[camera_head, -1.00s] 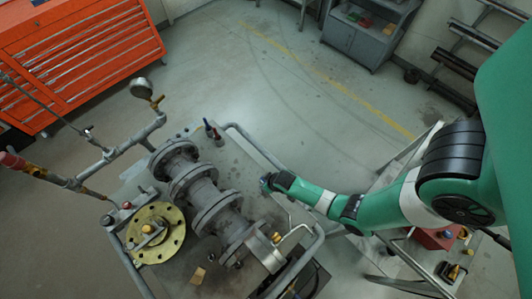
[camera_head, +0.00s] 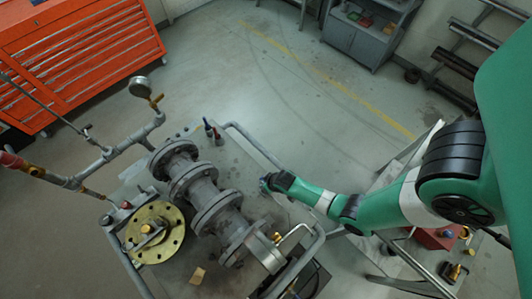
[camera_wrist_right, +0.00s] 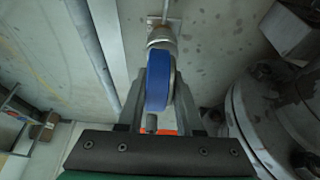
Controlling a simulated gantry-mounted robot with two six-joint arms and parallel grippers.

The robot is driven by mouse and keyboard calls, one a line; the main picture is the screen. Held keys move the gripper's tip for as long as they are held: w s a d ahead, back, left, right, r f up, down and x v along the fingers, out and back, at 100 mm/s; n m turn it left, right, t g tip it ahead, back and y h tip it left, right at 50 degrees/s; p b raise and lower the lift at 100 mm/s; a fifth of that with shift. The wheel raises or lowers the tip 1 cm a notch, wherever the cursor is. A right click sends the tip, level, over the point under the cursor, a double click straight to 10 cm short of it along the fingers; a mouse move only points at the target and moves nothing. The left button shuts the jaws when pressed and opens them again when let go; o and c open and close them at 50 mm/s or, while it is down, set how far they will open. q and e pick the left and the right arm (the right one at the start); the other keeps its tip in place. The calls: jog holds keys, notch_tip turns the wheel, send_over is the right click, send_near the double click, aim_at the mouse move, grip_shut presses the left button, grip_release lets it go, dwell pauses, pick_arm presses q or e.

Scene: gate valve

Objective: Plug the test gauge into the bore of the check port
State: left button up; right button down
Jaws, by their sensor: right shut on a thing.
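In the right wrist view my right gripper (camera_wrist_right: 158,92) is shut on the test gauge (camera_wrist_right: 158,78), a round body with a blue rim seen edge-on between the fingers. A metal fitting (camera_wrist_right: 161,40) shows at the gauge's far end, in front of a small pale plate with a thin rod (camera_wrist_right: 165,17). I cannot tell whether this plate belongs to the check port, or whether fitting and plate touch. In the head view my right gripper (camera_head: 267,183) is low over the bench, right of the flanged valve body (camera_head: 203,191); its fingers are too small to make out. My left gripper is not in view.
A brass flange (camera_head: 155,247) lies at the bench's left. Pipework with a mounted dial gauge (camera_head: 141,87) rises behind it. A tube rail (camera_head: 250,140) borders the bench. In the wrist view a round grey flange (camera_wrist_right: 275,115) is close at right. An orange cabinet (camera_head: 75,60) stands back left.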

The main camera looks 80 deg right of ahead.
jog(key=shift+f+b, duration=0.65)
jog(key=shift+f, duration=0.15)
dwell(0.6)
grip_release()
dwell(0.6)
notch_tip(320, 180, up, 8)
jog(key=p, duration=0.8)
jog(key=shift+r, duration=0.1)
dwell(0.4)
jog(key=shift+a, duration=0.1)
